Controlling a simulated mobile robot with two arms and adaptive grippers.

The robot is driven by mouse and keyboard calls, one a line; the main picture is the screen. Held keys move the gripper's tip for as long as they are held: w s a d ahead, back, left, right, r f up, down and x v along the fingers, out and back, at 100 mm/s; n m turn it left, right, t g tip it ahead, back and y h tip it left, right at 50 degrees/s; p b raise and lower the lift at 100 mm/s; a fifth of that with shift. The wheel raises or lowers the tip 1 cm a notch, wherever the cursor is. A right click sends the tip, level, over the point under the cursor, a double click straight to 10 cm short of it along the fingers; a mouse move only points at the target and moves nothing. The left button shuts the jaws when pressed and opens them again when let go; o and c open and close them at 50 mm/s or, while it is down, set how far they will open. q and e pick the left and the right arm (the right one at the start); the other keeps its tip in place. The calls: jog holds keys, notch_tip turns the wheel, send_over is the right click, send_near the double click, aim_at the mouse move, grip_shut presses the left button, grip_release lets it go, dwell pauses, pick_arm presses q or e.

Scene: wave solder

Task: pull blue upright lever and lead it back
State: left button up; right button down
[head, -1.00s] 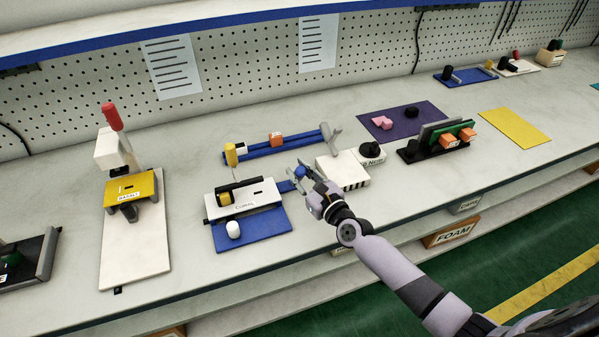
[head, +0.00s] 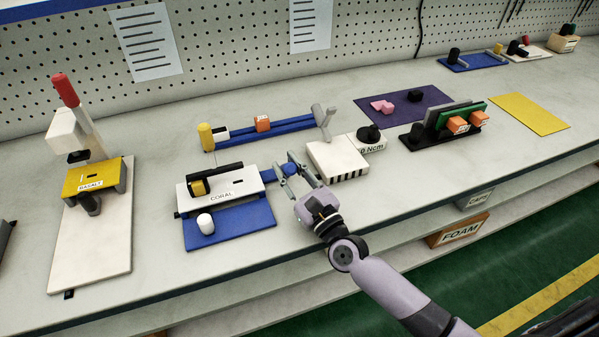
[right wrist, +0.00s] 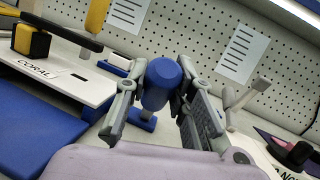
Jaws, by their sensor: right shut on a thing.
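The blue lever's thick knob (right wrist: 162,84) sits between the two fingers of my right gripper (right wrist: 158,90) in the right wrist view. The fingers are shut on it from both sides. A small blue foot (right wrist: 141,121) shows below the knob. In the head view the blue knob (head: 289,169) is at the right end of the white CORAL fixture (head: 232,187), partly hidden by my right gripper (head: 293,176). The lever's exact tilt is hard to tell. My left gripper is not in view.
A white block with black stripes (head: 334,160) stands close right of my gripper. A blue rail (head: 284,127) with a grey lever (head: 324,120) lies behind. A blue mat (head: 231,236) with a white knob (head: 206,224) is in front of the fixture. Bare bench lies in front of my gripper.

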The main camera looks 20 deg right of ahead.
jog(key=shift+s+f, duration=0.15)
jog(key=shift+f, duration=0.2)
jog(key=shift+a, duration=0.1)
jog(key=c, duration=1.8)
grip_release()
jog(key=shift+o, duration=1.3)
jog(key=shift+s+r, duration=0.1)
jog(key=shift+r, duration=0.05)
jog(key=shift+o, duration=1)
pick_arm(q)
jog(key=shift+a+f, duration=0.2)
pick_arm(e)
jog(key=shift+r, duration=0.1)
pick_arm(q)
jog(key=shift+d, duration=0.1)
